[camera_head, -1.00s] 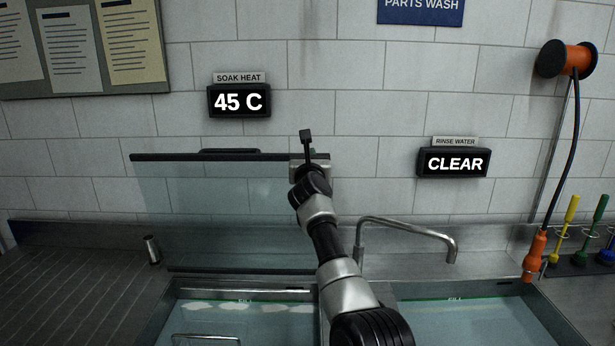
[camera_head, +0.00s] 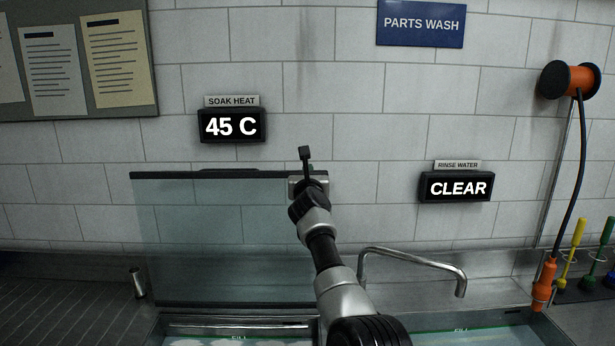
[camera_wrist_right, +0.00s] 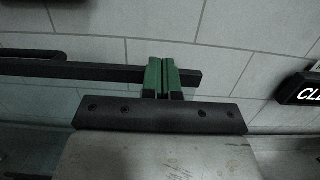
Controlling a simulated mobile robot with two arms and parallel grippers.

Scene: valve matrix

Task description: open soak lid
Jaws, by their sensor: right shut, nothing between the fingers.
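The soak lid (camera_head: 225,240) is a bluish glass panel with a dark top edge, standing raised and close to upright behind the left sink basin. My right gripper (camera_wrist_right: 162,80) is shut and empty. Its green fingertips are at the lid's dark edge bar (camera_wrist_right: 90,73) near one end in the right wrist view; whether they touch it I cannot tell. In the head view the same gripper is at the lid's top right corner, mostly hidden by my wrist. My left gripper is out of view.
A bent metal tap (camera_head: 415,258) stands right of my right arm. An orange-handled hose (camera_head: 545,280) hangs at right beside several coloured brushes. The wall behind carries displays reading 45 C (camera_head: 231,126) and CLEAR (camera_head: 457,187).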

